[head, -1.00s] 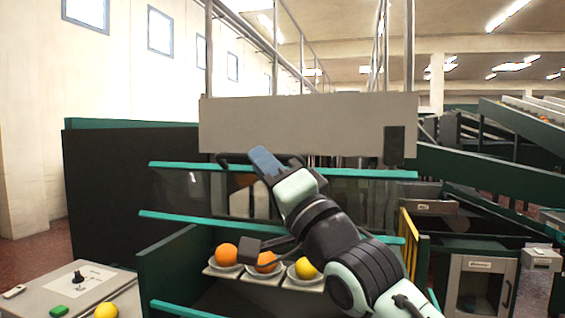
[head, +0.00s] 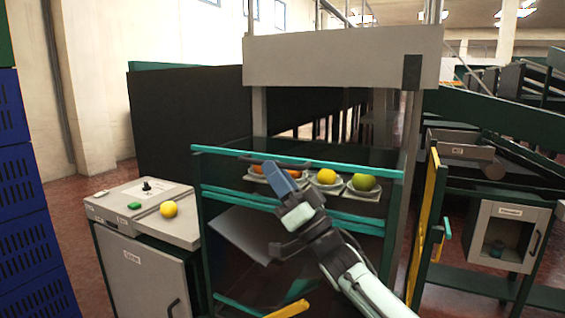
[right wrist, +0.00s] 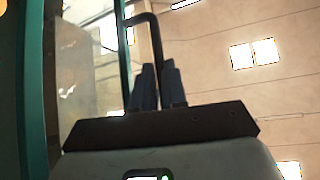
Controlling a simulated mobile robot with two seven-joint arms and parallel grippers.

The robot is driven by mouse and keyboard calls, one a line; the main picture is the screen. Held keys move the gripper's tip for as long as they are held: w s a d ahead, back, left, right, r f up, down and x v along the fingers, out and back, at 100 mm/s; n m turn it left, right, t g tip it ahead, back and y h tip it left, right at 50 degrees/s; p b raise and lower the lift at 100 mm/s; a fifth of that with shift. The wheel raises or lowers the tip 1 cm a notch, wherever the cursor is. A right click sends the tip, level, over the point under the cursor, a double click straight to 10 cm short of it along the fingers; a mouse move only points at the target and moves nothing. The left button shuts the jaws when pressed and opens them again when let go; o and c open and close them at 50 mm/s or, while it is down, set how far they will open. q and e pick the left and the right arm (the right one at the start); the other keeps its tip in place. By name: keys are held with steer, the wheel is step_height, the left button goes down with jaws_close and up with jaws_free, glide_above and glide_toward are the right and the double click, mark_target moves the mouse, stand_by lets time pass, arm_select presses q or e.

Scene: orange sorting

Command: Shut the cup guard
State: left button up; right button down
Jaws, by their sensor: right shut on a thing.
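The cup guard (head: 225,170) is a clear panel with teal rails along its top and bottom edges. It stands in front of the row of fruit cups (head: 332,188), with the cups seen between its rails. The cups hold orange fruit (head: 295,173), a yellow fruit (head: 326,176) and a green fruit (head: 364,182). My right gripper (head: 277,175) is shut on the guard's black handle (head: 305,162) at the top rail. In the right wrist view the handle (right wrist: 157,45) runs down between the two fingers (right wrist: 158,85). My left gripper is not in view.
Blue crates (head: 30,210) are stacked at the far left. A yellow-edged gate (head: 425,225) and a grey box (head: 505,235) stand at the right.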

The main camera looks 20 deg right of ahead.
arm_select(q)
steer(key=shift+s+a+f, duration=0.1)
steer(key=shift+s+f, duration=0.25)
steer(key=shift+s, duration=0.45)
arm_select(e)
steer(key=shift+w+f+n+g+y, duration=0.1)
steer(key=shift+f+n+g+y, duration=0.2)
steer(key=shift+f+n+y, duration=0.4)
steer(key=shift+f, duration=0.1)
steer(key=c, duration=1.2)
jaws_free()
steer(key=shift+o, duration=0.2)
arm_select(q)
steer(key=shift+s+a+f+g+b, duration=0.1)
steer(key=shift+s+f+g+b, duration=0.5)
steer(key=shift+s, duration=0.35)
arm_select(e)
steer(key=v, duration=1.3)
steer(key=shift+s, duration=0.2)
